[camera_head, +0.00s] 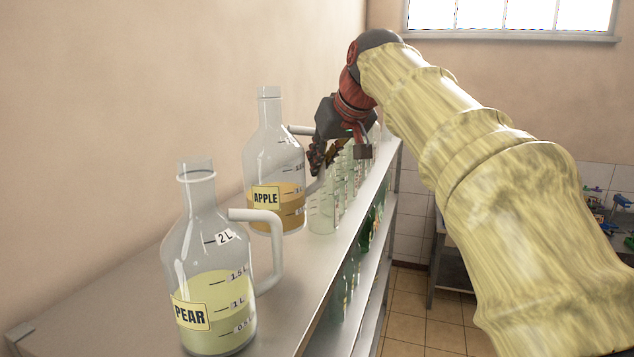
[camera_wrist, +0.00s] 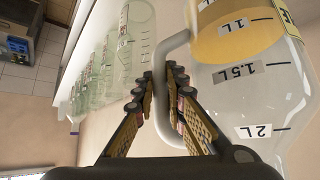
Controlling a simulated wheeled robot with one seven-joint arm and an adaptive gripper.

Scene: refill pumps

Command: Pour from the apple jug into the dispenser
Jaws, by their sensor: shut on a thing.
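The apple jug (camera_head: 274,165) is a clear glass jug with a yellow APPLE label and orange-brown liquid at the bottom. It stands upright on the metal shelf, behind the pear jug (camera_head: 212,265), which holds pale yellow-green liquid. My gripper (camera_head: 325,160) is at the apple jug's right side, at its handle. In the wrist view my gripper (camera_wrist: 165,88) has its fingers on both sides of the white handle (camera_wrist: 172,55), and the apple jug (camera_wrist: 240,70) shows at the right. I cannot make out the dispenser in either view.
Several empty clear glasses (camera_head: 325,212) stand in a row along the metal shelf (camera_head: 290,268), close to the apple jug and under my gripper. Green bottles (camera_head: 366,235) stand on a lower shelf. A wall runs along the left. A window (camera_head: 510,15) is at the back.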

